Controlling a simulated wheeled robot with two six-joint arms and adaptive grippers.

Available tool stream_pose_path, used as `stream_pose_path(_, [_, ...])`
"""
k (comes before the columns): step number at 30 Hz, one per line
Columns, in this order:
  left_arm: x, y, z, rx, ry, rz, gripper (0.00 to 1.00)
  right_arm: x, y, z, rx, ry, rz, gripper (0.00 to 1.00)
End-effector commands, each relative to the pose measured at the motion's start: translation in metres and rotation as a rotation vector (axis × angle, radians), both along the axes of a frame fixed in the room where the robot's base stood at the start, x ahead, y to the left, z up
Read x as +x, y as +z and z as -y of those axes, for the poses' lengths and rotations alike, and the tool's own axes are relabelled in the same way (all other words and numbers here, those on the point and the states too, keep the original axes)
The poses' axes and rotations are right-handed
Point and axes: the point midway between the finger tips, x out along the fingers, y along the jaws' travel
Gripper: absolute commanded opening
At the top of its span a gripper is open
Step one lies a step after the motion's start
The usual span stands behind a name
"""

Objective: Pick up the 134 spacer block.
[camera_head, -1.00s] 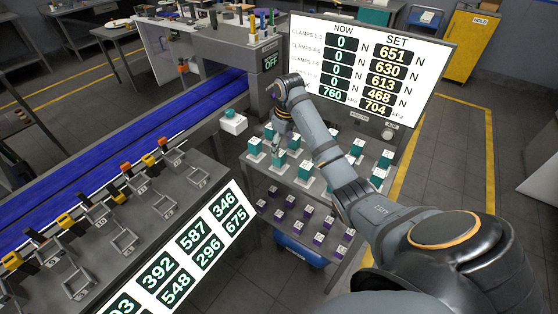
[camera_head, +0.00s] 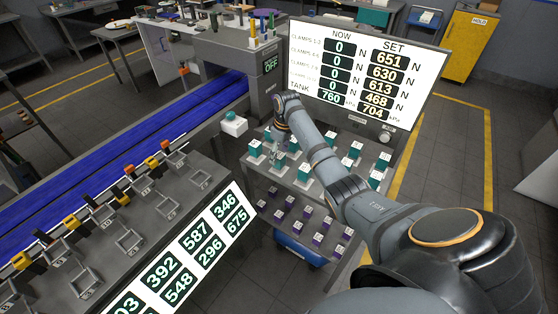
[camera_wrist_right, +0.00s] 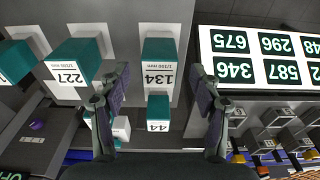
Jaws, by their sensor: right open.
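The 134 spacer block (camera_wrist_right: 159,49) is a teal block with a white label, in the upper middle of the right wrist view. My right gripper (camera_wrist_right: 158,97) is open, one finger on each side below the block in that picture, with nothing between its tips that I can see held. In the head view my right gripper (camera_head: 277,150) hangs over the teal blocks at the left of the shelf. The labels are too small to read there, so I cannot tell which one is 134. My left gripper is not in view.
Teal block 44 (camera_wrist_right: 158,108) sits close to block 134, and block 227 (camera_wrist_right: 78,62) stands to the left. Several purple blocks (camera_head: 290,201) sit on a lower shelf. A display (camera_head: 366,70) stands behind the shelf and a blue conveyor (camera_head: 150,135) runs left.

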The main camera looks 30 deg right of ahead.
Motion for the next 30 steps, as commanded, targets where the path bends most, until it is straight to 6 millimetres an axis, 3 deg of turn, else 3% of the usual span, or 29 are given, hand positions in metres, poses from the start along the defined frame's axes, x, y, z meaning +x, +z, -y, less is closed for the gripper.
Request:
stream_pose_path(4, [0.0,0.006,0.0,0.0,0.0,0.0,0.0,0.002,-0.017,-0.001,0.0,0.001,0.0,0.64])
stream_pose_path(11, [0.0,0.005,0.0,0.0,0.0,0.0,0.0,0.002,-0.02,-0.001,-0.002,0.001,0.002,0.64])
stream_pose_path(25, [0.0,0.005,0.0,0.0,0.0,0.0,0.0,0.002,-0.02,-0.001,-0.002,0.001,0.002,0.03])
stream_pose_path(30, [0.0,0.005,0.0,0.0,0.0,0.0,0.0,0.003,-0.02,-0.001,-0.001,0.001,0.003,0.01])
